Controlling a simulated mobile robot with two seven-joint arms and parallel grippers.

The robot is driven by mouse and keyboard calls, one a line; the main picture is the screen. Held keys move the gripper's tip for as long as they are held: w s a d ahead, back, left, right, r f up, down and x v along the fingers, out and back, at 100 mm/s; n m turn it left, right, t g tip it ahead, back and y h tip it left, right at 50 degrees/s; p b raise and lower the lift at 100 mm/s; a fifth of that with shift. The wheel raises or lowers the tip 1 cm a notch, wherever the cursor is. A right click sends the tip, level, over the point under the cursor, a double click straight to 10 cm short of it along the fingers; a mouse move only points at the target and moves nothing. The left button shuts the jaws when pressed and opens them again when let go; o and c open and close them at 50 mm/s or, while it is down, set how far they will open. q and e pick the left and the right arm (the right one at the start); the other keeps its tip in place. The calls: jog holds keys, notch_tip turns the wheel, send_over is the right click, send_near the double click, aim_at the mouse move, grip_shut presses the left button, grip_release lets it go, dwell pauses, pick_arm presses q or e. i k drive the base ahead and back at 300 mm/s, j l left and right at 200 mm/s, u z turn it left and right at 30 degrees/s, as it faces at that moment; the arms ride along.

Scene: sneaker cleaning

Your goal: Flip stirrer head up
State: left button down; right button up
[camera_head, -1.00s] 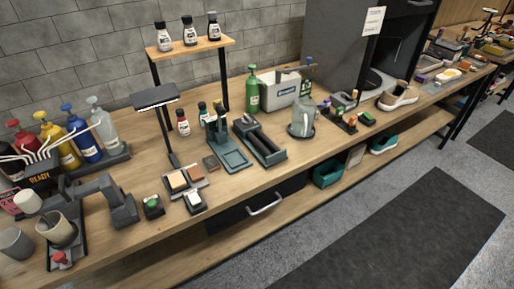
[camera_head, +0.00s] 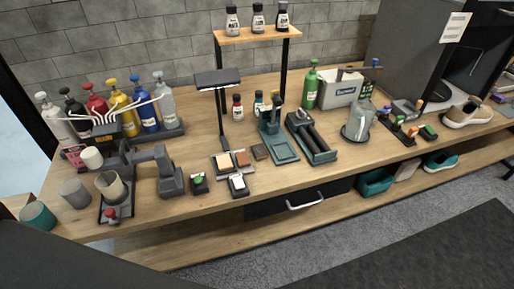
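The stirrer appears to be the dark grey machine (camera_head: 165,172) at the left of the workbench. Its thick arm reaches left from an upright column, roughly level. A beige cup (camera_head: 110,187) stands on a dark base plate (camera_head: 118,213) in front of the arm, with a red knob (camera_head: 110,215) at the plate's front. A white cylinder (camera_head: 92,158) sits behind the cup; I cannot tell whether it belongs to the stirrer head. The head's underside is too small to make out. Neither of my grippers is in view.
A grey cup (camera_head: 74,193) and a teal cup (camera_head: 38,217) stand left of the stirrer. Pump bottles (camera_head: 145,115) stand behind it. A green-buttoned block (camera_head: 199,183) is to its right. A large dark surface (camera_head: 60,260) fills the lower left.

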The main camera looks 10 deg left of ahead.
aim_at(91, 156)
jog(key=u, duration=1.3)
